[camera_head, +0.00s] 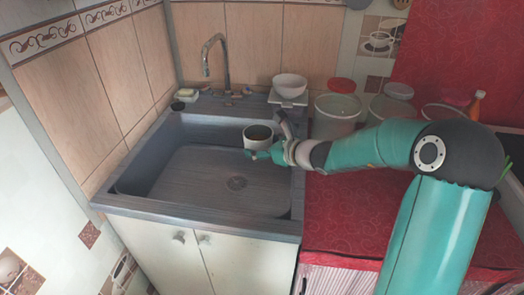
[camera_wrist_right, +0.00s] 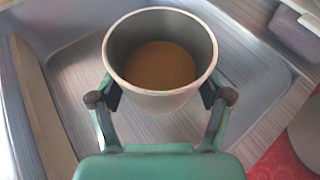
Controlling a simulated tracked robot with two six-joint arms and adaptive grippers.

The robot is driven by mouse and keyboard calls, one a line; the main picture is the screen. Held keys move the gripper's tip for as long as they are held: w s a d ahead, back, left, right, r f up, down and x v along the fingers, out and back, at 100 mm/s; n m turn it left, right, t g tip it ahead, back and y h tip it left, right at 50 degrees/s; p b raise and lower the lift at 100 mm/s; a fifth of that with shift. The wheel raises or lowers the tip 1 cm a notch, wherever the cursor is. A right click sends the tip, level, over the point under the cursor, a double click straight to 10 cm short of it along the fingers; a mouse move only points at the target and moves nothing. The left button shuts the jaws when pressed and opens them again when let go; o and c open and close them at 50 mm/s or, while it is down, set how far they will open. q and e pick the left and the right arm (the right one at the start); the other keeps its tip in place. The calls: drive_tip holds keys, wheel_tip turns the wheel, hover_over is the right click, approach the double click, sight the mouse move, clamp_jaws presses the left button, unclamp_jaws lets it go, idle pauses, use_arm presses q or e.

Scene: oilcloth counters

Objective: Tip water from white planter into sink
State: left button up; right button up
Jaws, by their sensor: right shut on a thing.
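The white planter (camera_head: 257,145) is over the right side of the grey sink (camera_head: 190,178), in the head view. My right gripper (camera_head: 264,153) is shut on it, with its fingers on either side. In the right wrist view the planter (camera_wrist_right: 160,100) looks roughly upright, and brownish contents show inside. Whether there is water on them I cannot tell. The sink basin also shows behind the planter in the right wrist view (camera_wrist_right: 85,70). My left gripper is not in view.
A chrome tap (camera_head: 225,65) stands at the back of the sink. A white bowl (camera_head: 290,84) sits on the back right rim. Lidded containers (camera_head: 337,110) stand on the red counter (camera_head: 345,215) to the right. The sink's left and middle are clear.

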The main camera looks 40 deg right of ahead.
drive_tip(key=shift+f+b, duration=0.15)
drive_tip(key=shift+b, duration=0.3)
drive_tip(key=shift+w+a+f+n+g+h, duration=0.1)
drive_tip(key=shift+w+a+n+g+h, duration=0.05)
drive_tip(key=shift+a+n+g+h, duration=0.2)
drive_tip(key=shift+w+a+f+n+g+h, duration=0.2)
drive_tip(key=shift+f+n+g+h, duration=0.15)
drive_tip(key=shift+f+g, duration=0.25)
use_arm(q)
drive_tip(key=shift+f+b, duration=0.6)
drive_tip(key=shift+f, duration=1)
use_arm(e)
drive_tip(key=shift+w+a+f+n+g+h, duration=0.15)
drive_tip(key=shift+f+n+g+h, duration=0.35)
drive_tip(key=shift+g, duration=0.15)
drive_tip(key=shift+r+h+p, duration=0.4)
drive_tip(key=shift+r+p, duration=0.05)
drive_tip(key=shift+p, duration=0.15)
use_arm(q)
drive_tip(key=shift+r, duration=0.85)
use_arm(e)
drive_tip(key=shift+n+g, duration=0.4)
